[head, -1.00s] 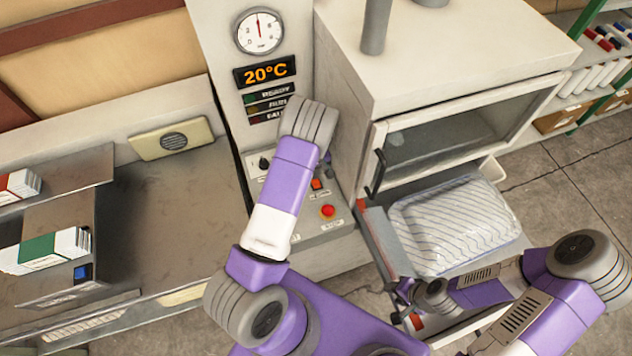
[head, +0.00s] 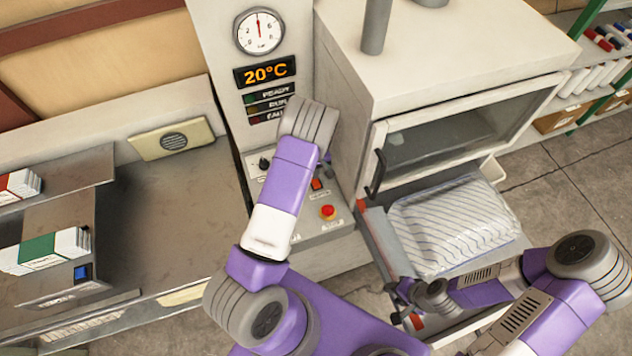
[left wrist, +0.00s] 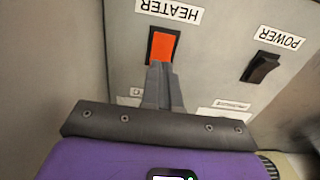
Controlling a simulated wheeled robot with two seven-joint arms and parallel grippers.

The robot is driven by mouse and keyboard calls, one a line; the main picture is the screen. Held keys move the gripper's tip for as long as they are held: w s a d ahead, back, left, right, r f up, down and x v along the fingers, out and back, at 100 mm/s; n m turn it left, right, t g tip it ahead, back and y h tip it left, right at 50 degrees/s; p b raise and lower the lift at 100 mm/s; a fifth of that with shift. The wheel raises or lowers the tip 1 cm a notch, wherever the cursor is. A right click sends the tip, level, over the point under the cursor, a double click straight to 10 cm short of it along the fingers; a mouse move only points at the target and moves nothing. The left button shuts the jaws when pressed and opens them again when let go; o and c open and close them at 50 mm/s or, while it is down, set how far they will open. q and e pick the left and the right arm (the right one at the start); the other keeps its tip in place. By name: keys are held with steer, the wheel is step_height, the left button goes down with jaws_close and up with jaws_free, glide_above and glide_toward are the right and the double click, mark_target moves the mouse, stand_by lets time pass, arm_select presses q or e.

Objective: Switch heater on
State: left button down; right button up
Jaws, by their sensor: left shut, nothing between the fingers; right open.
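The heater switch (left wrist: 164,43) is an orange-red rocker under a HEATER label in the left wrist view. It also shows on the grey control panel in the head view (head: 316,184). My left gripper (left wrist: 159,68) is shut and empty, with its fingertips at the switch's lower edge in the wrist view. I cannot tell whether they touch it. In the head view my left arm hides part of the panel. My right gripper (head: 404,298) is open beside the front of the clear-bagged striped pillow (head: 455,222).
A black power switch (left wrist: 263,68) sits beside the heater switch. A red button (head: 328,212) is lower on the panel. The display (head: 265,72) reads 20°C, below a round gauge (head: 259,32). A white cabinet (head: 450,50) with a handled door stands right of the panel.

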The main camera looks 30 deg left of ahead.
arm_select(q)
steer(key=shift+f+b, duration=0.85)
steer(key=shift+f, duration=0.15)
stand_by(0.7)
steer(key=shift+r, duration=0.1)
steer(key=shift+r+p, duration=2.3)
steer(key=shift+r, duration=1.2)
